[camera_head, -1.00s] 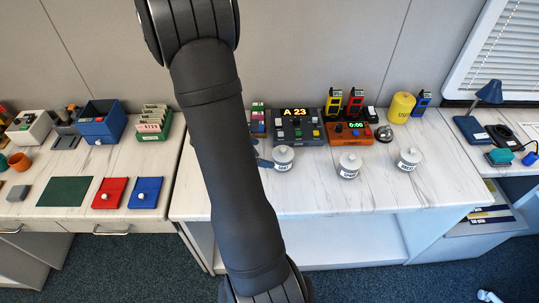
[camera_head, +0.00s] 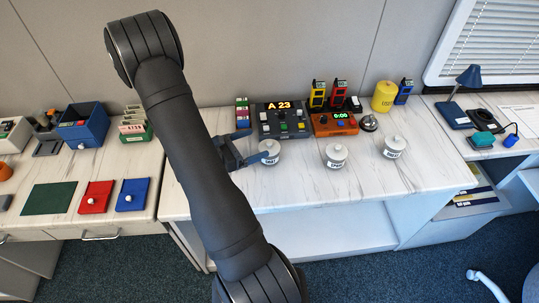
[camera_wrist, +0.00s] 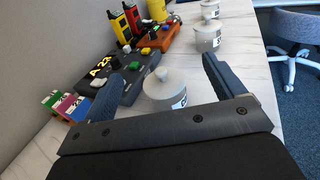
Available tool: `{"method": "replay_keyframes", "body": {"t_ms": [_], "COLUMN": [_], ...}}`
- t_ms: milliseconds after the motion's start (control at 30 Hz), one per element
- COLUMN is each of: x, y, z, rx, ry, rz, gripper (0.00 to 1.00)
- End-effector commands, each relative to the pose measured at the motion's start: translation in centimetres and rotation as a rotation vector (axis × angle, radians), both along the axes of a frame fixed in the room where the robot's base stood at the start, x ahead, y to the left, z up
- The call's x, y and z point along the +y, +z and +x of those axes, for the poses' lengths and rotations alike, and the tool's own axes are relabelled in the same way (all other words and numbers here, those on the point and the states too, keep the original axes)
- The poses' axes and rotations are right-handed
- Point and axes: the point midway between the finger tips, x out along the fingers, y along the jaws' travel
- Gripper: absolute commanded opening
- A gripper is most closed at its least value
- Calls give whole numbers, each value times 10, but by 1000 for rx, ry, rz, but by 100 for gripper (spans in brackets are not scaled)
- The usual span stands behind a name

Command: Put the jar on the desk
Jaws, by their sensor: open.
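In the wrist view the left jar (camera_wrist: 163,88) shows between my two spread fingers, with a gap on each side. I cannot tell which jar the task names. A lower desk-like surface with a blue lamp (camera_head: 468,78) is at the right.
Behind the jars stand a control panel (camera_head: 283,118) reading A 23, an orange timer (camera_head: 334,124), a bell (camera_head: 368,123), handheld radios and a yellow canister (camera_head: 386,96). The left surface holds a blue bin (camera_head: 84,125) and coloured mats. The counter's front is clear.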

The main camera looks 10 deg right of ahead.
Motion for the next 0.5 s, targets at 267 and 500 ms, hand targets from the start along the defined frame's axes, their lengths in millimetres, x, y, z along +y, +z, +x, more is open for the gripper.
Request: {"method": "replay_keyframes", "body": {"t_ms": [267,500], "x": [5,5], "y": [-10,-46], "z": [2,2], "rx": [-56,-53], "ry": [34,33], "rz": [-73,-71], "gripper": [87,87]}}
